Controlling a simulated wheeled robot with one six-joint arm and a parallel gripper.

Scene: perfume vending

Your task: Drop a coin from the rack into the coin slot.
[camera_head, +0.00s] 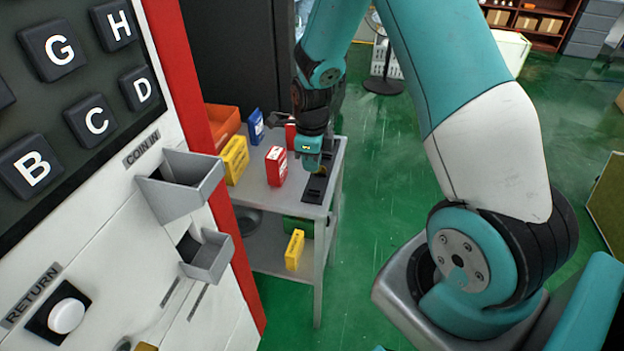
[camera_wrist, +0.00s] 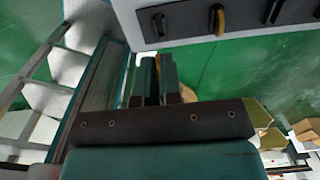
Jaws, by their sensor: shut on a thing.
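My gripper (camera_head: 314,168) hangs over the right side of the small grey table, just above the black coin rack (camera_head: 317,186). In the wrist view its two teal fingers (camera_wrist: 157,72) are close together. A thin gold edge of a coin (camera_wrist: 157,62) shows between them; most of it is hidden. The rack holders (camera_wrist: 270,12) line the top of the wrist view, and another gold coin (camera_wrist: 218,20) stands in one of them. The COIN IN slot (camera_head: 181,184) is a grey open-topped box on the machine front at the left of the head view, far from my gripper.
Red (camera_head: 276,166) and yellow (camera_head: 236,159) boxes stand on the table (camera_head: 252,196) left of my gripper; a blue box (camera_head: 256,126) is behind. The machine has letter keys, a lower grey box (camera_head: 207,256) and a RETURN button (camera_head: 67,315). Green floor is open at right.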

